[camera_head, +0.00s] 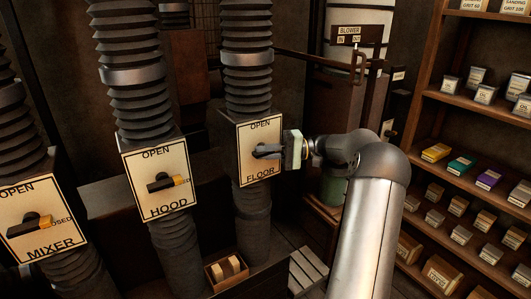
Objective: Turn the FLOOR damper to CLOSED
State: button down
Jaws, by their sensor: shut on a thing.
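The FLOOR damper (244,178) is a box on the ribbed duct right of the HOOD damper, with a cream plate reading OPEN at the top and FLOOR at the bottom. My gripper (272,151) reaches in from the right and is shut on the FLOOR damper's handle at the plate's middle. The handle's exact angle and the CLOSED mark there are hidden.
The HOOD damper (157,200) and MIXER damper (40,245) stand to the left, their yellow-tipped handles pointing right. A small wooden box (229,286) sits low in front. Shelves with several small boxes (470,60) fill the right. A BLOWER unit (358,14) stands behind.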

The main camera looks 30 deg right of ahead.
jog(key=c, duration=1.5)
grip_release()
jog(key=shift+w+d+r, duration=0.1)
jog(key=shift+r, duration=0.15)
jog(key=shift+w+f, duration=0.15)
jog(key=shift+f, duration=0.05)
jog(key=shift+d, duration=0.1)
jog(key=b+v, duration=0.2)
jog(key=v, duration=1.5)
jog(key=shift+d+r+b, duration=0.1)
jog(key=shift+b, duration=0.2)
